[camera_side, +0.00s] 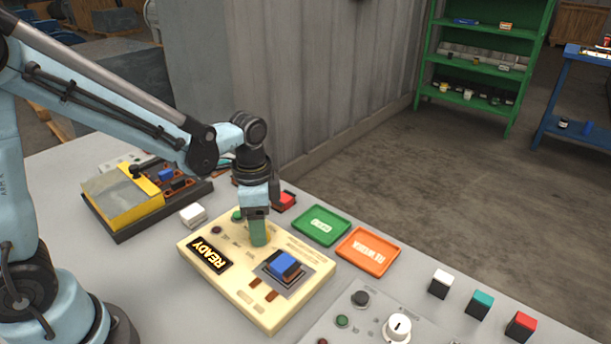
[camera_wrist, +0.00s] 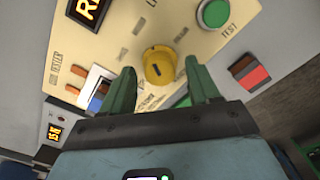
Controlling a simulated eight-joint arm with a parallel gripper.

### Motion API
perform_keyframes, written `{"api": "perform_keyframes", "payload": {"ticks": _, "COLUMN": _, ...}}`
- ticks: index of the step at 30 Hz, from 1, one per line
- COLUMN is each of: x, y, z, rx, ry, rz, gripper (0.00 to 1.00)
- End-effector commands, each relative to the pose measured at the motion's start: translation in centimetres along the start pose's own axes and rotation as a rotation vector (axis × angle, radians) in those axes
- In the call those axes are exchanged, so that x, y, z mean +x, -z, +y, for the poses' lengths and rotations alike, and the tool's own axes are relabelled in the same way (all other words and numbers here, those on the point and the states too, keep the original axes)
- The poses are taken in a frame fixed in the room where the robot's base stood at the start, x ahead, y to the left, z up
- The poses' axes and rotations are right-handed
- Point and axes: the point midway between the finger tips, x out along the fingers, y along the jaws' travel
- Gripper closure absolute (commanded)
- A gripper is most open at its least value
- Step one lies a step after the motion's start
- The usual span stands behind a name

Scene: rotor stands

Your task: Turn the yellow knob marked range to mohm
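The yellow knob (camera_wrist: 160,69) sits on the cream panel (camera_wrist: 125,45), with a dark pointer line on its face. The lettering around it is too blurred to read. In the wrist view my gripper (camera_wrist: 160,65) is open, with one green finger on each side of the knob and a visible gap to each. In the side view my gripper (camera_side: 258,240) points down over the cream tester (camera_side: 215,235); its fingers hide the knob there.
The tester carries a lit READY display (camera_side: 210,254), a blue block (camera_side: 284,265) in a recess and a green button (camera_wrist: 214,13) close to the right finger. A green tray (camera_side: 321,226) and an orange tray (camera_side: 367,251) lie beside it. A red block (camera_wrist: 252,76) is nearby.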

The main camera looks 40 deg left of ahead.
Motion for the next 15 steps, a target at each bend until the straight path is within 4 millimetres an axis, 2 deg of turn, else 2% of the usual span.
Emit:
{"api": "perform_keyframes", "payload": {"ticks": 8, "x": -0.2, "y": 0.0, "z": 0.0, "rx": 0.0, "ry": 0.0, "rz": 0.0, "gripper": 0.39}}
{"api": "perform_keyframes", "payload": {"ticks": 15, "x": -2.7, "y": 0.0, "z": 0.0, "rx": 0.0, "ry": 0.0, "rz": 0.0, "gripper": 0.39}}
